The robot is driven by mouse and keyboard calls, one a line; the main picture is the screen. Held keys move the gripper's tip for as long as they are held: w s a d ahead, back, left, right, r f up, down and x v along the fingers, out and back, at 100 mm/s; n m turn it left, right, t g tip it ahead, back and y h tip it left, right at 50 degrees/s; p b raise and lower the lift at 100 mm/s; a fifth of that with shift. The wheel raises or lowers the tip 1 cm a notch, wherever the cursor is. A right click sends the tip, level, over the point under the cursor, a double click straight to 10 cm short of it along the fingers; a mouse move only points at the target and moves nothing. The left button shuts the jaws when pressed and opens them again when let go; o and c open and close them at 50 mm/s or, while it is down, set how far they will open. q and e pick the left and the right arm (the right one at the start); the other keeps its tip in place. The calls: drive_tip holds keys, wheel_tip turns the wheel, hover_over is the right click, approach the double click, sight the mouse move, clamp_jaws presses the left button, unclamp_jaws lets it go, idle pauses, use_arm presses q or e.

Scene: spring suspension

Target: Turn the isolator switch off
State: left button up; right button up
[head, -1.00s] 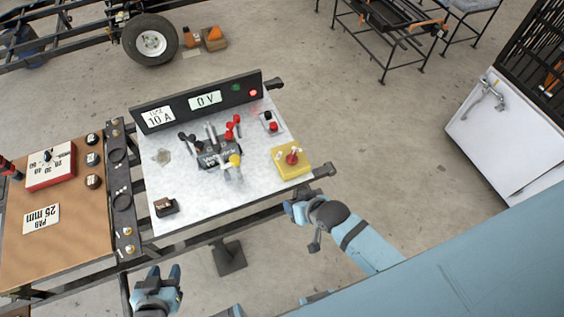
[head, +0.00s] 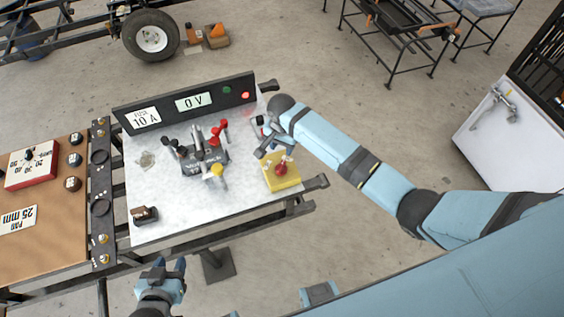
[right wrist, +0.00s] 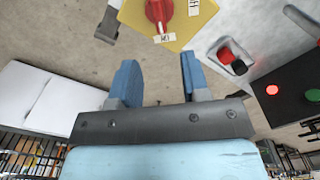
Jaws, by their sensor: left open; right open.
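The isolator switch is a red rotary knob (head: 282,169) on a yellow box (head: 291,182) at the right edge of the metal panel. In the right wrist view the knob (right wrist: 158,10) and the yellow plate (right wrist: 180,42) with small white labels are at the top, partly cut off. My right gripper (right wrist: 158,62) is open and empty, its fingertips short of the plate and apart from the knob. In the head view my right gripper (head: 265,137) hovers just behind the box, partly hidden by its own wrist. My left gripper (head: 164,268) is open and empty in front of the panel.
A small red and black button unit (right wrist: 234,58) lies beside the yellow plate. A brown board (head: 45,225) adjoins at left.

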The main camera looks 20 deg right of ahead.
sight(282, 163)
wheel_tip(282, 163, down, 10)
drive_tip(key=shift+r+b, duration=0.1)
drive_tip(key=shift+b, duration=0.2)
drive_tip(key=shift+c, duration=0.2)
clamp_jaws()
